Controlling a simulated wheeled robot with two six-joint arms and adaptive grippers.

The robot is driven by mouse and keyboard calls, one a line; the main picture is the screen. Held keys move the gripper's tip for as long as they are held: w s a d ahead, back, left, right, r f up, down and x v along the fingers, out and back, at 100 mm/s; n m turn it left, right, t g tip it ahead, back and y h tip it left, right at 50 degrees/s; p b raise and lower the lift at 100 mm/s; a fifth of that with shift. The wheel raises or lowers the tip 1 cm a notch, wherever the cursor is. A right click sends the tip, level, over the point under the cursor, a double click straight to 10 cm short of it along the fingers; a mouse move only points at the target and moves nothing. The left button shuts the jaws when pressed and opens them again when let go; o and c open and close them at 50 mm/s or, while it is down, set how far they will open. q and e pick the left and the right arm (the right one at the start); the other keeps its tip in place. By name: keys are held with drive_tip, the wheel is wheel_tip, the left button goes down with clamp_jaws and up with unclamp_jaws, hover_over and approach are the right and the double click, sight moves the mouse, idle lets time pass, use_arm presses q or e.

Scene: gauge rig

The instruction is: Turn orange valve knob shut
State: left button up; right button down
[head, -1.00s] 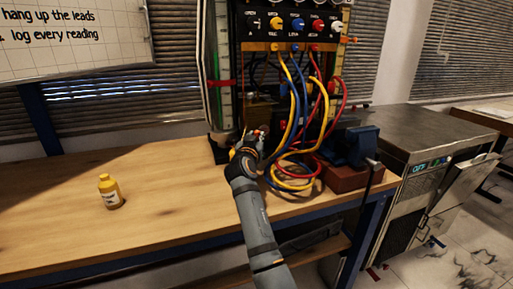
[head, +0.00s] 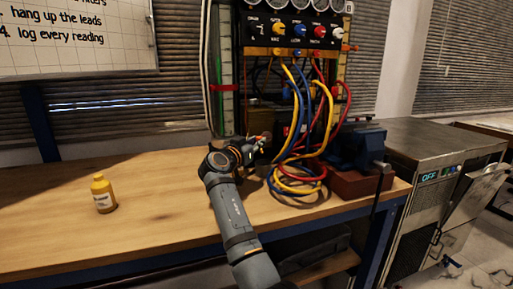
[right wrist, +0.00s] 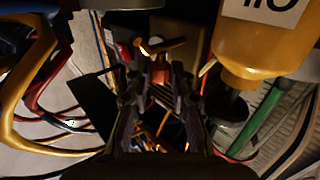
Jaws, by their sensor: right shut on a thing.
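My right gripper (head: 260,144) reaches in at the foot of the gauge rig (head: 290,28) in the head view. In the right wrist view its two fingers (right wrist: 160,88) are shut on a small orange-red piece, which I take for the orange valve knob (right wrist: 160,75). A brass cross-shaped handle (right wrist: 162,46) shows just beyond the fingertips. In the head view the knob is mostly hidden by the gripper and shadow. My left gripper is in neither view.
Yellow, blue and red hoses (head: 300,110) hang close right of the gripper. A large yellow body with a label (right wrist: 262,40) is close in the wrist view. A blue vise (head: 358,146) stands right; a yellow bottle (head: 103,194) stands left on the bench (head: 60,235).

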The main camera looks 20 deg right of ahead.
drive_tip(key=shift+f, duration=0.1)
idle(0.4)
drive_tip(key=c, duration=1.3)
unclamp_jaws()
drive_tip(key=shift+o, duration=0.7)
drive_tip(key=shift+d, duration=0.1)
